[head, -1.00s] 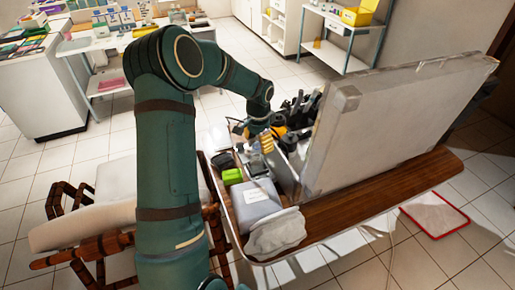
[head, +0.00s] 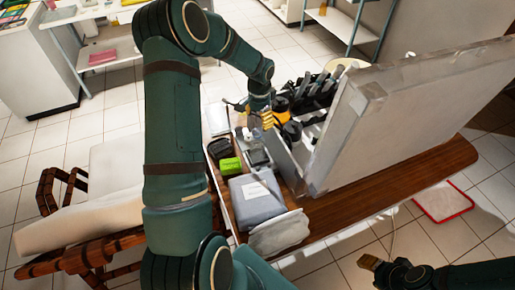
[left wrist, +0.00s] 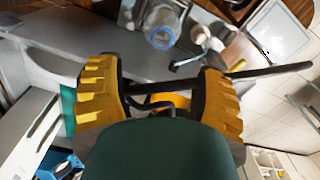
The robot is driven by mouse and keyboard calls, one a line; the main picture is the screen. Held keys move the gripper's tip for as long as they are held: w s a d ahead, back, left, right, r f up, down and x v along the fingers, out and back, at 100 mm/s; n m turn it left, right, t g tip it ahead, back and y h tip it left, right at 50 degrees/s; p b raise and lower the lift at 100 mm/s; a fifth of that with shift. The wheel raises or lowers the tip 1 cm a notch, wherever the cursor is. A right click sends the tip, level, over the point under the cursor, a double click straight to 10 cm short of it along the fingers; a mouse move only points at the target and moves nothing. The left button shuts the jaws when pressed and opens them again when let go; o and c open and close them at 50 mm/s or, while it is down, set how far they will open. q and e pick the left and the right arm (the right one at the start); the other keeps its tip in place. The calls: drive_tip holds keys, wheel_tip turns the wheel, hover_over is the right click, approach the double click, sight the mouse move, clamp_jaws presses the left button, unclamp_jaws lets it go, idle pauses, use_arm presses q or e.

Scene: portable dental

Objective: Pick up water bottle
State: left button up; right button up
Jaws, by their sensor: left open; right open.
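A clear bottle with a bluish rim (left wrist: 163,30), which looks like the water bottle, shows at the top of the left wrist view. It lies beyond my fingertips and apart from them. I cannot pick it out clearly in the head view, where my left arm and gripper cover part of the tray. My left gripper (head: 263,118) is over the far part of the cart, beside the open case. In the left wrist view its yellow-padded fingers (left wrist: 159,88) are spread wide with no bottle between them. My right gripper (head: 372,262) is open at the lower right, over the floor.
The large upright case lid (head: 375,125) stands close to the right of my left gripper. Black-handled tools (head: 310,88) stand in the case. A green box (head: 231,166), a grey box (head: 256,198) and a white bundle (head: 278,233) lie on the near tray. Bare wood (head: 425,170) shows at right.

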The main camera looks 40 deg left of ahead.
sight(258, 134)
use_arm(q)
drive_tip(key=f, duration=0.8)
drive_tip(key=shift+s+a+f, duration=0.1)
drive_tip(key=shift+a+f, duration=0.1)
drive_tip(key=shift+f, duration=0.05)
clamp_jaws()
